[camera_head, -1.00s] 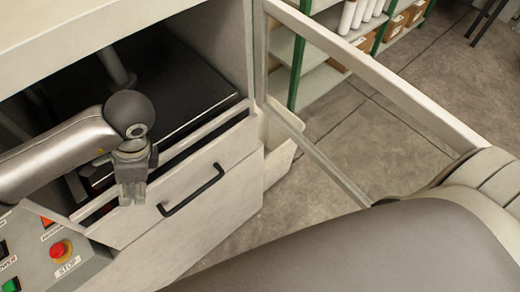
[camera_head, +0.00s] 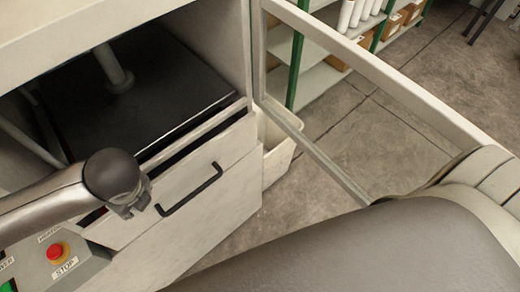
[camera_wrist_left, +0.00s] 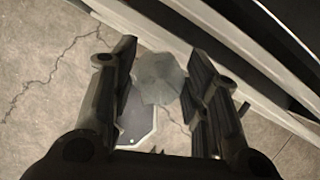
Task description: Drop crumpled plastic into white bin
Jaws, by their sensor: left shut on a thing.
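My left gripper (camera_head: 135,206) is in front of the machine's drawer, left of its black handle. In the left wrist view its two dark fingers (camera_wrist_left: 162,82) are apart with a pale grey, translucent, faceted piece, the crumpled plastic (camera_wrist_left: 160,78), held between them. The plastic cannot be made out in the head view. A white bin (camera_head: 279,158) stands on the floor at the right side of the machine, partly hidden by its drawer front. The gripper is left of the bin and apart from it. My right gripper is not in view.
The open machine chamber has a dark plate (camera_head: 140,95). The drawer handle (camera_head: 190,190) juts out. An open framed door (camera_head: 385,70) extends to the right. A control panel with a red stop button (camera_head: 56,251) is at lower left. Shelves (camera_head: 325,75) stand behind.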

